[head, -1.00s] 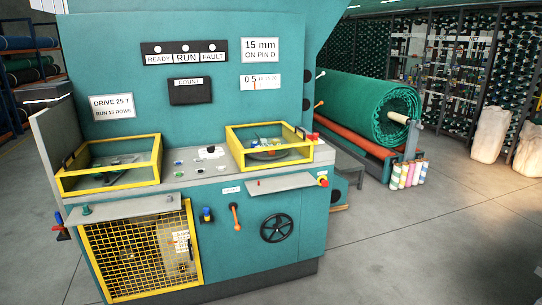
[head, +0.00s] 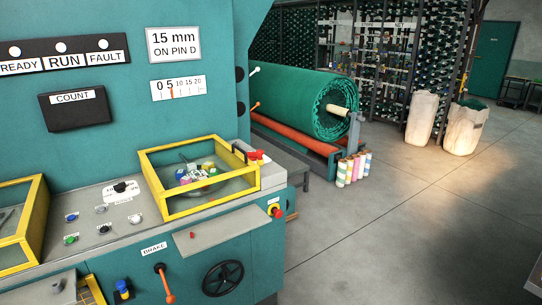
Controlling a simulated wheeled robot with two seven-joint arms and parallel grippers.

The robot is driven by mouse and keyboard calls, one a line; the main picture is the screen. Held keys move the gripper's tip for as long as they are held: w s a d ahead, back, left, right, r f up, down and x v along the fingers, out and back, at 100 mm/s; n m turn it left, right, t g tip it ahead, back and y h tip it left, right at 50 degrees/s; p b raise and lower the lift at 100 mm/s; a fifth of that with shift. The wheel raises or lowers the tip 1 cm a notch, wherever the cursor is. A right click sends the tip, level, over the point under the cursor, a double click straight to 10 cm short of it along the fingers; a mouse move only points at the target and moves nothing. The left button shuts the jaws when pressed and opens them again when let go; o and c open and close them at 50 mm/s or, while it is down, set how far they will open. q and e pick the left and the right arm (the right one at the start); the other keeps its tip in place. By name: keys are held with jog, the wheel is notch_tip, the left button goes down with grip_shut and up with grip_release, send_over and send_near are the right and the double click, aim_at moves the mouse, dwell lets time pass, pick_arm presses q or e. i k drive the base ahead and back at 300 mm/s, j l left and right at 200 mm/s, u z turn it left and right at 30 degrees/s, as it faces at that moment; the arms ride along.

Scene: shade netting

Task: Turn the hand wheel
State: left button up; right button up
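The black hand wheel (head: 223,278) is mounted on the front of the teal machine, low in the head view. It has a round rim with spokes and stands below a small grey shelf. Nothing touches it. An orange-handled lever (head: 165,284) labelled BRAKE is to its left. Neither of my grippers shows in the head view.
A yellow-framed guarded box (head: 204,205) sits on the machine's top. The grey shelf (head: 212,232) juts out above the wheel. A red and yellow button (head: 275,210) is at the right corner. A green netting roll (head: 300,98) stands behind. The floor at right (head: 400,230) is clear.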

aim_at(222, 277)
jog(key=i, duration=1.5)
